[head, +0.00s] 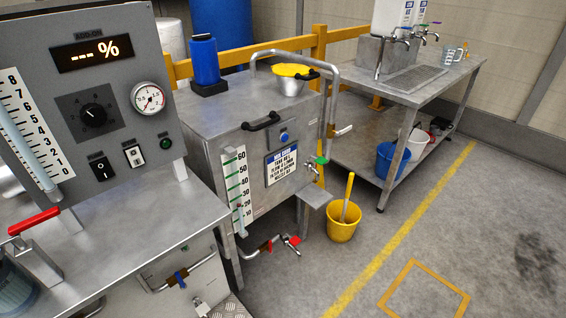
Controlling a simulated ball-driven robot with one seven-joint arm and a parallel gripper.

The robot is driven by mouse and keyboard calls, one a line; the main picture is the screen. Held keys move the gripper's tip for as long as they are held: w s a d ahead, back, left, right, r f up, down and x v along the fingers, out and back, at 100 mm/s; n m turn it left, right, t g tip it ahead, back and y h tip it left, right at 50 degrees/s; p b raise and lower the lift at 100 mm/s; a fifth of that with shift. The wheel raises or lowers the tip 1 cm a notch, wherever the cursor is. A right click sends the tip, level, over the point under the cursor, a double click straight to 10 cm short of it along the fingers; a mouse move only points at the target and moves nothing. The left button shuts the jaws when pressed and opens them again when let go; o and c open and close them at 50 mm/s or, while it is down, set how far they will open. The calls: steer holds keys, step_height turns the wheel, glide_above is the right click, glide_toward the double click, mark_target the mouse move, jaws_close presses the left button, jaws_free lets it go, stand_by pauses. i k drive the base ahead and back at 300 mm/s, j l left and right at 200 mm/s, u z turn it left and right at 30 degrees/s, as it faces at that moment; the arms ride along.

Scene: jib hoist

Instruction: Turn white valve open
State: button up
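A small white valve handle (344,130) sticks out to the right from the grey pipe at the right side of the steel tank (215,115). It lies roughly level in the picture. Its valve body is small and partly hidden, so I cannot tell whether the valve is open or shut. My gripper is not in view.
A yellow bucket (343,228) stands on the floor beside a steel table (415,98). The floor (470,225) at right is clear.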

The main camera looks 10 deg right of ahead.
mark_target(346, 130)
steer(key=i+z, duration=0.25)
steer(key=i, duration=0.45)
steer(key=i+j+z, duration=0.25)
steer(key=i, duration=0.5)
steer(key=l, duration=0.1)
